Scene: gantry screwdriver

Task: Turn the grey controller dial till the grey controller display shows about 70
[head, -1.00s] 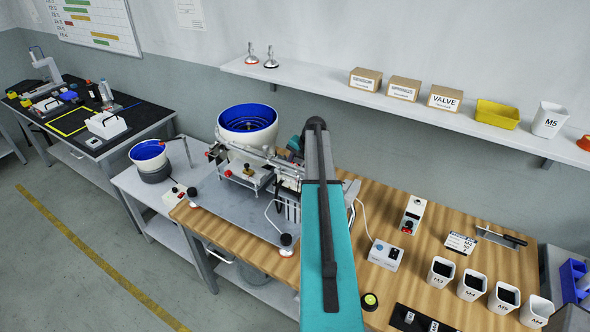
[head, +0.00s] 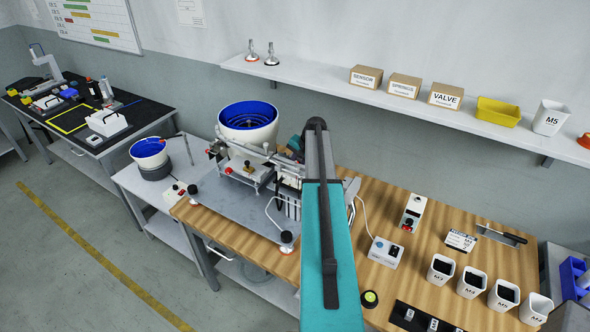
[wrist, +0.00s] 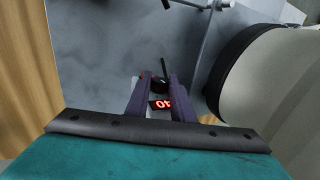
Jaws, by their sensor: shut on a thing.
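The grey controller's display (wrist: 161,104) glows red between my fingers in the wrist view. Its digits appear upside down and seem to read about 40, but they are small. The dark dial (wrist: 159,83) shows just beyond the display, between the fingertips. My gripper (wrist: 159,88) is shut on the dial, with one finger at each side. Most of the controller's body is hidden by the fingers. In the head view my arm covers the gripper, and I cannot make out the controller or its dial.
A large pale round body (wrist: 275,80) stands close to the right of my gripper. A grey metal plate (wrist: 105,50) lies beyond. In the head view, the blue-lined bowl feeder (head: 248,122) stands behind the gantry plate (head: 235,210). Boxes and cups occupy the bench's right side.

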